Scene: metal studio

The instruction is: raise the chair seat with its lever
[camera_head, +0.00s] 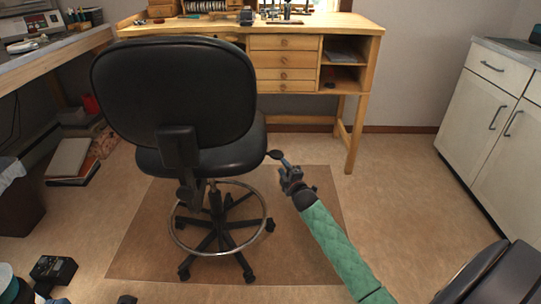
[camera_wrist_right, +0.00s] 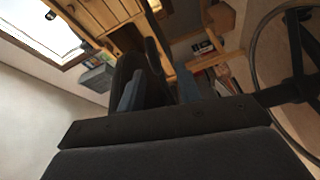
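The black chair, with its seat (camera_head: 215,155) and tall backrest (camera_head: 175,90), stands on the floor mat with its back toward me. A dark lever with a rounded end (camera_head: 274,154) sticks out to the right from under the seat. My right gripper (camera_head: 285,164), at the end of the green-sleeved arm, is right beside the lever's end. In the right wrist view the two blue-grey fingers (camera_wrist_right: 160,90) stand apart, with a dark rounded part (camera_wrist_right: 152,53) just beyond and between them. I cannot tell whether they touch it. My left gripper is out of view.
The chair's metal foot ring (camera_head: 178,235) and wheeled base are below the seat. A wooden workbench (camera_head: 350,22) with drawers stands behind the chair. White cabinets (camera_head: 490,115) are at the right. The floor between them is clear.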

